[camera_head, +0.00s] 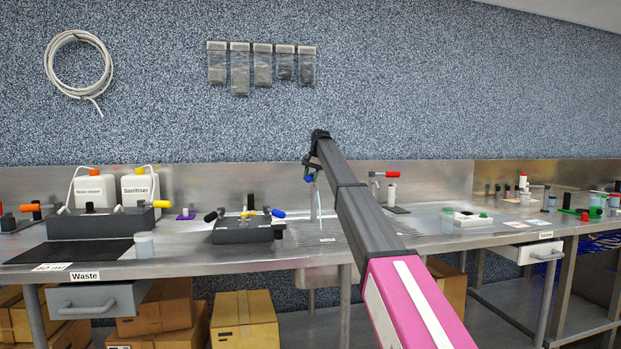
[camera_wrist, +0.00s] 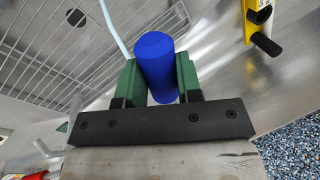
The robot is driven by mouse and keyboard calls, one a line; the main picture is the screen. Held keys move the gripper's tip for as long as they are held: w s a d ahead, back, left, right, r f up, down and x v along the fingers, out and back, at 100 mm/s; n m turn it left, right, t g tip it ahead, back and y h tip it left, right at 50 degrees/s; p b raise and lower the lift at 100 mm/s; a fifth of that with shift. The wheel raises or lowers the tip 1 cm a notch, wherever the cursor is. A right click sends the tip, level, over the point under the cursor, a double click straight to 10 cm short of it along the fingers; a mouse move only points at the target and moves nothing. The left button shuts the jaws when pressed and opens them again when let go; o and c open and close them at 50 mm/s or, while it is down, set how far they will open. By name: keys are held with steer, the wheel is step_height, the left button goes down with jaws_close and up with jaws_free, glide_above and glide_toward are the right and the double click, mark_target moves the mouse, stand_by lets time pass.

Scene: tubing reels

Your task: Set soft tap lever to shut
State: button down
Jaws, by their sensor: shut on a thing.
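My gripper (camera_wrist: 157,68) is shut on a blue cylindrical handle (camera_wrist: 155,58), with a green-padded finger pressed on each side. The handle looks like the tap's lever grip; its stem is hidden. In the head view my gripper (camera_head: 312,170) is at the end of my outstretched arm, by the tap post over the grated sink, and a bit of the blue handle (camera_head: 308,178) shows there. A thin pale blue strand (camera_head: 319,207), water or tubing, hangs beside the post. It also shows in the wrist view (camera_wrist: 113,28). I cannot read the lever's setting.
A tap with a red lever (camera_head: 385,174) stands to the right. A grey block with black, yellow and blue handles (camera_head: 243,232) is left of the sink. White Sanitiser container (camera_head: 140,187) is further left. The wrist view shows a yellow fitting (camera_wrist: 250,18) nearby.

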steer(key=shift+a, duration=0.1)
steer(key=w+a+m+t+h, duration=0.1)
steer(key=w+a+m+t, duration=0.1)
steer(key=w+a+m, duration=0.2)
steer(key=shift+a+m, duration=1.65)
steer(key=shift+m, duration=1.25)
steer(key=shift+w, duration=0.1)
steer(key=c, duration=0.8)
jaws_free()
steer(key=shift+r, duration=0.1)
